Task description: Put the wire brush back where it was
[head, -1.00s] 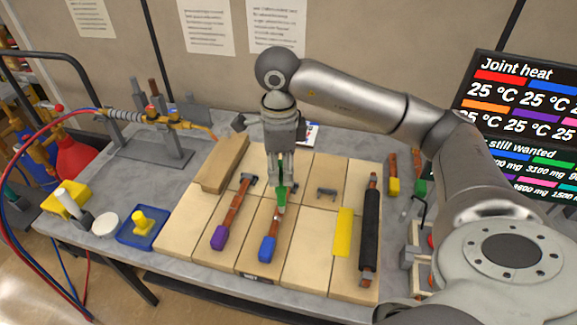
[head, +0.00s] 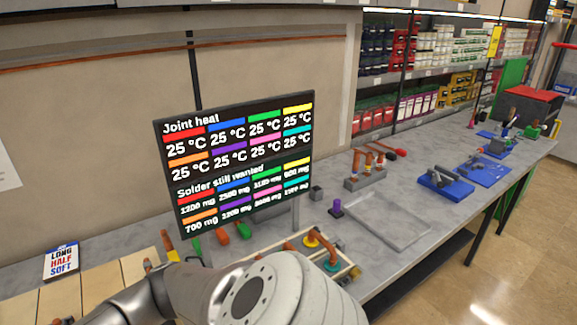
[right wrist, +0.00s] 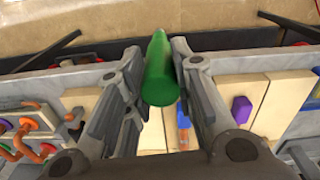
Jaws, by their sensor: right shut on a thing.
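My right gripper (right wrist: 160,62) is shut on a green, rounded, handle-like piece (right wrist: 162,80), seen in the right wrist view. Its far end is hidden, so I cannot tell for certain that it is the wire brush. Below it are pale boards (right wrist: 150,130) and a blue-ended piece (right wrist: 183,122), which the green piece does not clearly touch. In the head view, part of my right arm shows at the bottom, but its gripper is out of frame. My left gripper is in neither current view.
A screen (head: 235,160) stands at the back of the bench. To its right are a block with copper pipes (head: 365,180), a red-handled tool (head: 388,152), a flat grey tray (head: 385,224) and a blue tray (head: 445,187).

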